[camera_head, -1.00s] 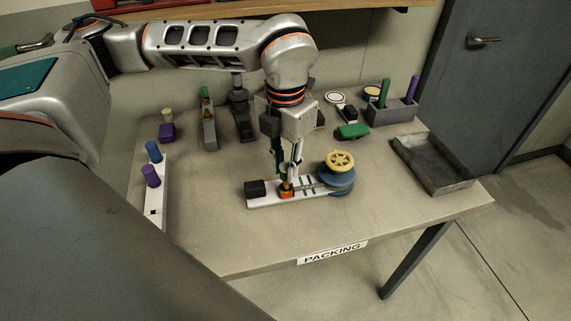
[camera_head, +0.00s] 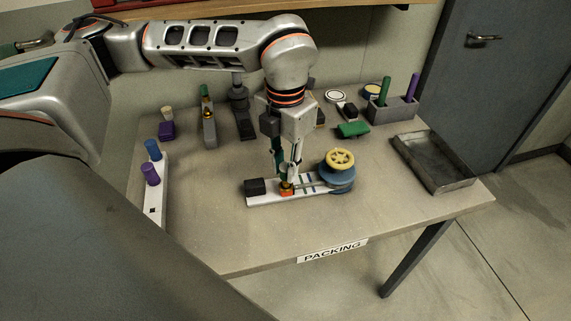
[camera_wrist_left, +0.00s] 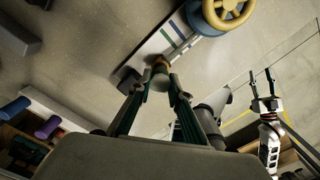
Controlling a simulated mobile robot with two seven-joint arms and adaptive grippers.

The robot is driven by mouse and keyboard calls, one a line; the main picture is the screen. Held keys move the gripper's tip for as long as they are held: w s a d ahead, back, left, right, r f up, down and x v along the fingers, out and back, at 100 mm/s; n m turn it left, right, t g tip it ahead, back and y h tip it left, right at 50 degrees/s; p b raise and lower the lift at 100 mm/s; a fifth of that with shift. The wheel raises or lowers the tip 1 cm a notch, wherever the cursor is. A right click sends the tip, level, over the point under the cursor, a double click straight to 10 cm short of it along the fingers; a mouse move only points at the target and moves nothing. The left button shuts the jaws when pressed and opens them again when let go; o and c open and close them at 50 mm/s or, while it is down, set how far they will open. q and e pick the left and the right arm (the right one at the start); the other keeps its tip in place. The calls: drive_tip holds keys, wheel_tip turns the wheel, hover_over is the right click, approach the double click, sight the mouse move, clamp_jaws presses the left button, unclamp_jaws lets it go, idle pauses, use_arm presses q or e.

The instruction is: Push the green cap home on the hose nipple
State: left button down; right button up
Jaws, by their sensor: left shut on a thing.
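A white board (camera_head: 262,202) lies on the table with an orange fitting (camera_head: 286,190) on it, which I take for the hose nipple. In the left wrist view the fitting (camera_wrist_left: 160,62) shows as an orange band. My left gripper (camera_head: 287,180) points down over it, shut on a small dull piece (camera_wrist_left: 162,80), apparently the green cap. Its colour is unclear and the fingers partly hide it. I cannot tell how far it sits on the nipple. My right gripper (camera_wrist_left: 262,78) shows open and empty in the left wrist view, away from the board.
The board carries a black block (camera_head: 255,187) at left and a yellow handwheel (camera_head: 340,160) on a blue body at right, close to my fingers. A white rack (camera_head: 155,205) stands at left, a metal tray (camera_head: 435,165) at right. The table front is clear.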

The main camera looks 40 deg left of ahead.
sight(285, 166)
use_arm(q)
drive_tip(key=shift+f+b, duration=0.4)
drive_tip(key=shift+f, duration=0.8)
idle(2.2)
drive_tip(key=c, duration=1.8)
unclamp_jaws()
drive_tip(key=shift+r, duration=0.15)
wheel_tip(285, 166, up, 12)
drive_tip(key=shift+f, duration=0.1)
